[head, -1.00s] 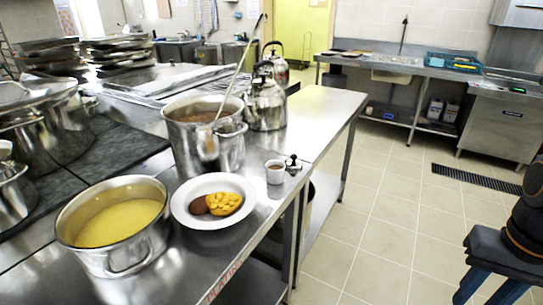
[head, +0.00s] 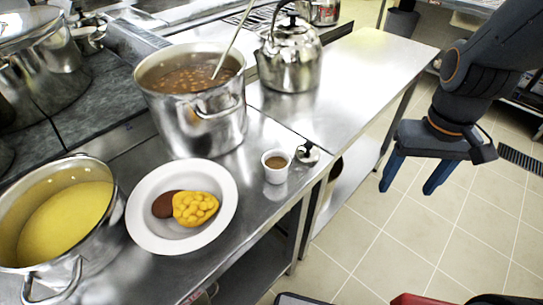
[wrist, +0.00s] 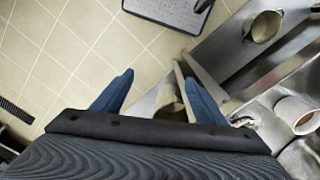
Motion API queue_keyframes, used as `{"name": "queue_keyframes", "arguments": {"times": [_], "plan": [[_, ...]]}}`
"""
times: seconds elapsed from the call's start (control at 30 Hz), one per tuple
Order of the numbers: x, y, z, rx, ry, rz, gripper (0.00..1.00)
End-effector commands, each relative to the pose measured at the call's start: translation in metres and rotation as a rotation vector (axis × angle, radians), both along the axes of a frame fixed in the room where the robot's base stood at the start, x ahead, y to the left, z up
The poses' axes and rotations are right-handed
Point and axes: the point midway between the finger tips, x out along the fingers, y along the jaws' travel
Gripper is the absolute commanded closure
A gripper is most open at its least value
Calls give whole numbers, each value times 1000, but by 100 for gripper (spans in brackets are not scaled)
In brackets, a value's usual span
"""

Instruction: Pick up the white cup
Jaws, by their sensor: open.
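The white cup (head: 276,166) stands upright on the steel counter near its right edge, with something brown inside. It also shows at the right edge of the wrist view (wrist: 297,115). My gripper (head: 408,190) is open and empty, to the right of the cup and apart from it, over the floor beyond the counter edge. In the wrist view my two blue fingers (wrist: 160,92) are spread, with floor and part of the steel counter showing between and beyond them.
A small metal object (head: 308,152) stands just right of the cup. A white plate (head: 147,232) with food lies to its left. A stockpot (head: 195,120), a pot of yellow soup (head: 110,250) and a kettle (head: 290,65) stand around.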

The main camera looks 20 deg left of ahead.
Motion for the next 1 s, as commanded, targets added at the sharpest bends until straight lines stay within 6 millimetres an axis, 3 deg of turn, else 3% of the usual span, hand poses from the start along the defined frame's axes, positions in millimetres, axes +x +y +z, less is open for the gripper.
{"name": "queue_keyframes", "arguments": {"times": [0.27, 0.4, 0.6, 0.77, 1.0], "plan": [[14, 124, 43, -41, 38, 688, 34], [4, 190, 58, -66, 58, 1026, 34], [-17, 258, 69, -95, 81, 1369, 34], [-27, 281, 71, -106, 90, 1488, 34], [-27, 282, 51, -108, 92, 1508, 34]]}}
